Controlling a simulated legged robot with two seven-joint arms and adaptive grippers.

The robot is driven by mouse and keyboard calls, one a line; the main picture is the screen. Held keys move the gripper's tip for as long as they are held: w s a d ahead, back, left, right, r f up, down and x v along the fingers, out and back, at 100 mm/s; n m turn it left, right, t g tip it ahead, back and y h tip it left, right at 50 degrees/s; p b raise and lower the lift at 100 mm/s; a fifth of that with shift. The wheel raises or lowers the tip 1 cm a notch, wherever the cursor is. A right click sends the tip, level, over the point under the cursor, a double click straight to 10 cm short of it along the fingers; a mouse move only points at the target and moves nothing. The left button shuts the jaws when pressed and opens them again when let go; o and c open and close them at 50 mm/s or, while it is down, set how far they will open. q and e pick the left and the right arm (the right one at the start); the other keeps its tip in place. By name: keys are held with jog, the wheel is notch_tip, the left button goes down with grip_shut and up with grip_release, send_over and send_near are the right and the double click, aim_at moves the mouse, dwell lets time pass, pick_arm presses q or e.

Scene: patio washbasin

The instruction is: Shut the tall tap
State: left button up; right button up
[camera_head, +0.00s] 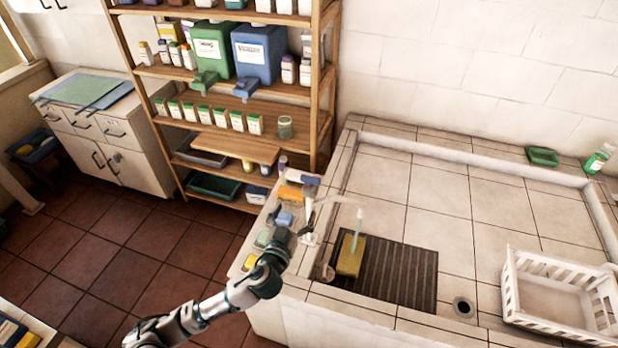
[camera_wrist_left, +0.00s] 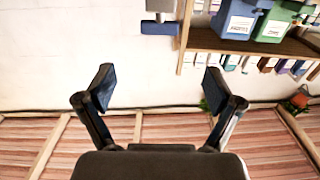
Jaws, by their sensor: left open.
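The tall tap (camera_head: 309,207) is white and stands at the left rim of the tiled basin, with its spout reaching right over the basin. Its lever (camera_head: 303,178), white with a blue end, is at the top. A pale blue stream (camera_head: 357,228) hangs below the spout end, above a yellow block (camera_head: 350,262). My left gripper (camera_head: 293,230) is just below and left of the lever, close to the tap body; contact cannot be told. In the left wrist view its open fingers (camera_wrist_left: 157,90) are empty, and a blue bar (camera_wrist_left: 158,28) shows beyond them at the top.
Small coloured items, including a green block (camera_head: 263,237), line the ledge beside the tap. A dark ribbed mat (camera_head: 405,275), a drain (camera_head: 462,307) and a white crate (camera_head: 545,268) are in the basin. A wooden shelf (camera_head: 322,100) with bottles stands behind.

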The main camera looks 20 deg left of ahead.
aim_at(310, 181)
pick_arm(q)
jog(key=w+p, duration=0.1)
jog(key=w, duration=0.6)
jog(key=w+p, duration=0.1)
jog(key=w, duration=0.6)
jog(key=shift+d+f, duration=0.1)
jog(key=shift+d, duration=0.1)
jog(key=c, duration=1.2)
jog(key=shift+o, duration=0.2)
